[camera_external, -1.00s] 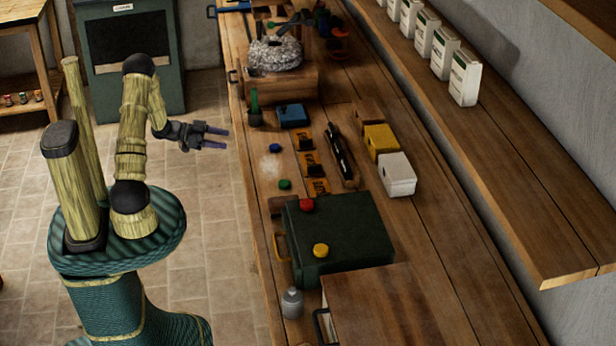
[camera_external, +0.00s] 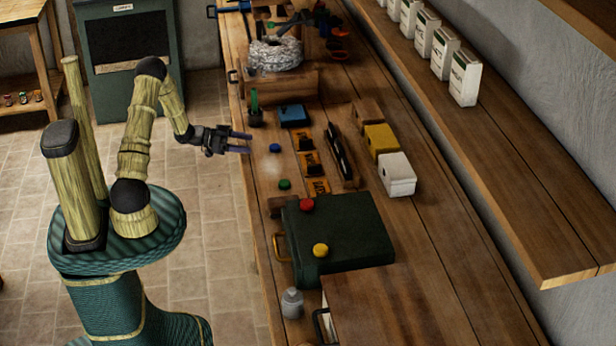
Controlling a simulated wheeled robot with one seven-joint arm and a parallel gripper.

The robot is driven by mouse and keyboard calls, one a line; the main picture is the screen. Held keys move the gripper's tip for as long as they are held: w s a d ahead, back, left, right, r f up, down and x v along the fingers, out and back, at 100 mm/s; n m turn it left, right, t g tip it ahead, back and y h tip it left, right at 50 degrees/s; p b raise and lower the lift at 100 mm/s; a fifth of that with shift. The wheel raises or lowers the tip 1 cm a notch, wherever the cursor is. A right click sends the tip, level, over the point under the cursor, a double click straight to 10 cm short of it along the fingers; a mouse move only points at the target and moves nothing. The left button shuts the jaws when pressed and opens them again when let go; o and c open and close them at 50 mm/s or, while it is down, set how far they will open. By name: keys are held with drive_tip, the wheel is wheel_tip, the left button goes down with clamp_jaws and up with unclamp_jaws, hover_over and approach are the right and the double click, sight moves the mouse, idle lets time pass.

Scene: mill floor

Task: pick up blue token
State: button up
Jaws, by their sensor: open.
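The blue token (camera_external: 275,148) is a small round disc lying on the wooden bench (camera_external: 425,222), near its left edge. My gripper (camera_external: 250,143) is open and empty. In the picture its fingers point right, toward the blue token, with their tips just left of it. I cannot tell exactly how high the fingers are above the bench. No part of the blue token looks hidden.
A green token (camera_external: 285,184) lies nearer the camera. A red token (camera_external: 306,205) and a yellow token (camera_external: 320,250) sit on a dark green case (camera_external: 350,235). A blue box (camera_external: 293,115), a small cactus (camera_external: 255,108) and orange-black cards (camera_external: 311,164) are close by.

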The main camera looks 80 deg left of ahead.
sight(268, 150)
drive_tip(key=shift+x, duration=1.65)
drive_tip(key=x, duration=0.5)
drive_tip(key=shift+w+r+p, duration=0.1)
drive_tip(key=shift+w+p, duration=0.05)
drive_tip(key=shift+p, duration=0.15)
drive_tip(key=c, duration=1.1)
